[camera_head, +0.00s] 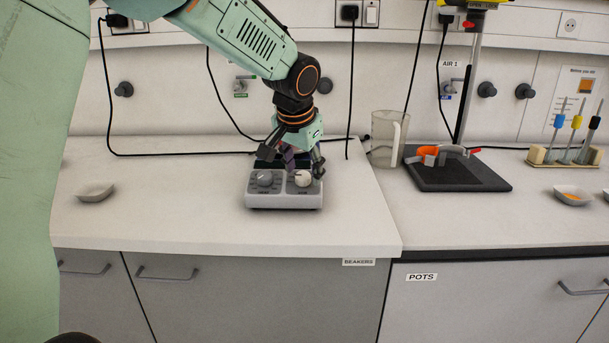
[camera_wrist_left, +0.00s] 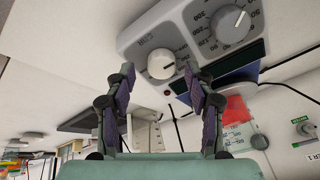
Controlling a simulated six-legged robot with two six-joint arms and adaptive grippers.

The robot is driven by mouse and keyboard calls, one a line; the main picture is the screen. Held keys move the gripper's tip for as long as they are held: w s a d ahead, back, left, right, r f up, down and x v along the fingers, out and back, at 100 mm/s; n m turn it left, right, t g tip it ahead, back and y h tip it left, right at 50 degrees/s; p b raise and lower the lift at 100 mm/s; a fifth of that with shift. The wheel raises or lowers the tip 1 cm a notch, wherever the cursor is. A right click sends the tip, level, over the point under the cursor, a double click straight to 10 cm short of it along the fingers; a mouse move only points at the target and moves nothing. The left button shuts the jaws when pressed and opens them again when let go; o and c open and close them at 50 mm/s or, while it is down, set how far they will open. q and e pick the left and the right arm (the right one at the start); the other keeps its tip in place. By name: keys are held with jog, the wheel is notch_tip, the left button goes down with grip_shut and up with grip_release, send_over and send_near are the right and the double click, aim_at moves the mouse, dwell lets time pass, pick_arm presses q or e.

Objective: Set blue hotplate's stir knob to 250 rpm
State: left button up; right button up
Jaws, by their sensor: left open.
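The hotplate (camera_head: 284,200) stands on the left bench, with a light grey control panel facing me. A grey knob (camera_head: 265,179) is on its left and a white knob (camera_head: 303,178) on its right. My left gripper (camera_head: 291,163) reaches down over the panel, open. In the left wrist view the panel appears turned over; the white knob (camera_wrist_left: 161,64) lies just beyond and between the open fingertips (camera_wrist_left: 160,76). I cannot tell whether they touch it. The grey knob (camera_wrist_left: 230,24) with its number scale is off to the right. The white knob's exact setting is unreadable. Hotplate top is mostly hidden.
A clear beaker (camera_head: 388,138) and a dark stand base (camera_head: 457,174) are to the right. A white dish (camera_head: 95,193) sits at left. Cables hang behind the hotplate. Bench in front of the dish and hotplate is clear.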

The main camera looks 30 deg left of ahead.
pick_arm(q)
jog(key=shift+w+f, duration=0.1)
jog(key=shift+f, duration=0.25)
jog(key=shift+a+f, duration=0.2)
jog(key=shift+a, duration=0.05)
jog(key=shift+w+f, duration=0.1)
jog(key=shift+d, duration=0.15)
jog(key=shift+c, duration=1.1)
jog(key=c, duration=0.5)
grip_shut()
